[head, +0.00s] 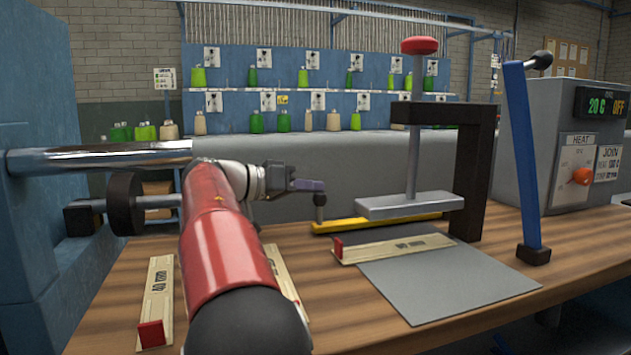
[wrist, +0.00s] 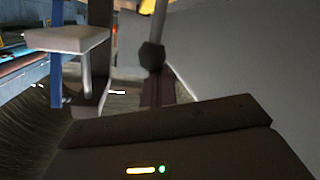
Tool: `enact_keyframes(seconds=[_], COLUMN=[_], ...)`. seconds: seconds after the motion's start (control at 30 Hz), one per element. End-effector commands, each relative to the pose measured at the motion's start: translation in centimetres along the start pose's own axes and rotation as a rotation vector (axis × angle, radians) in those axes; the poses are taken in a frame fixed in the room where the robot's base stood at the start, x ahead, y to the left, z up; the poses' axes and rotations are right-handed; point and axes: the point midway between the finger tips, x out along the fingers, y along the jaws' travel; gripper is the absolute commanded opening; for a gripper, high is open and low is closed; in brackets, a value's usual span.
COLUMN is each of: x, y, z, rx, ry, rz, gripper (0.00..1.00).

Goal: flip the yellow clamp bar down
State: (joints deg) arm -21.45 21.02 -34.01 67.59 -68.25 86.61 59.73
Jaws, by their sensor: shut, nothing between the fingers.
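A dark knob (head: 320,199) stands on a short stem at the bar's left end; a dark faceted knob (wrist: 152,55) also shows in the wrist view. My gripper (head: 318,186) is shut and empty, just above and beside the knob in the head view. I cannot tell whether it touches the knob. In the wrist view the fingertips are not clearly seen.
A press with a grey plate (head: 410,204) and red-topped rod stands right of my gripper. A blue lever (head: 522,155) and a heater box (head: 560,140) are farther right. Wooden gauge strips (head: 395,247) and a grey sheet (head: 445,280) lie in front.

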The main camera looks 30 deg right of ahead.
Motion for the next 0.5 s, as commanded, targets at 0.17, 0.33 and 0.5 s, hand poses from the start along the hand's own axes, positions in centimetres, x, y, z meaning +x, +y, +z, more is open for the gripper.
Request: enact_keyframes(seconds=[0.17,0.33,0.5], x=[-0.12,-0.15,-0.47], y=[-0.54,-0.61,-0.71], z=[1.07,1.18,1.28], rx=[-0.001,-0.006,-0.008], ry=[-0.004,-0.007,-0.007], rz=[-0.001,0.001,0.001], gripper=[0.0,0.0,0.0])
